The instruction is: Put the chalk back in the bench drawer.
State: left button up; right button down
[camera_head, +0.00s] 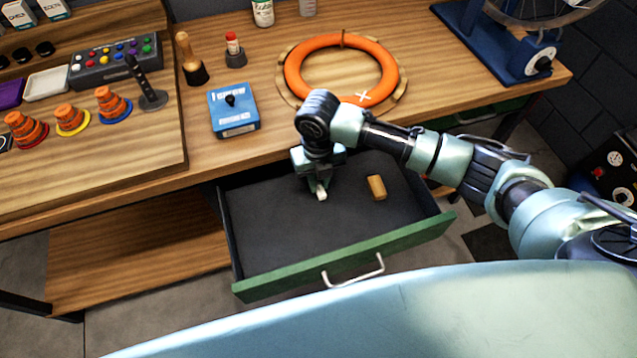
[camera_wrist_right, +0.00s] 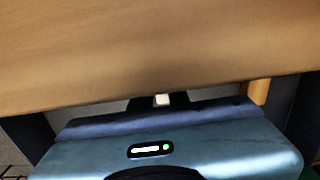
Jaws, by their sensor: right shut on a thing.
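The white chalk (camera_head: 321,195) is a small piece between the fingertips of my right gripper (camera_head: 318,186). The gripper is shut on it and points down inside the open bench drawer (camera_head: 280,235). The drawer has a dark floor, a green front and a pale handle. Whether the chalk touches the drawer floor, I cannot tell. In the right wrist view the chalk (camera_wrist_right: 162,99) shows as a small white end between the dark fingers, below the bench edge. My left gripper is not in view.
A tan block (camera_head: 376,187) lies in the drawer to the right of the gripper. The wooden bench top (camera_head: 205,160) overhangs the drawer's back. On it are a blue box (camera_head: 233,112) and an orange ring (camera_head: 343,68). The drawer's left and front floor is clear.

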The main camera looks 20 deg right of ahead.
aim_at(319, 185)
jog(key=shift+f, duration=0.8)
jog(key=c, duration=1.4)
grip_release()
jog(key=shift+f, duration=0.15)
jog(key=shift+o, duration=0.2)
notch_tip(319, 185, up, 12)
jog(key=shift+r, duration=0.2)
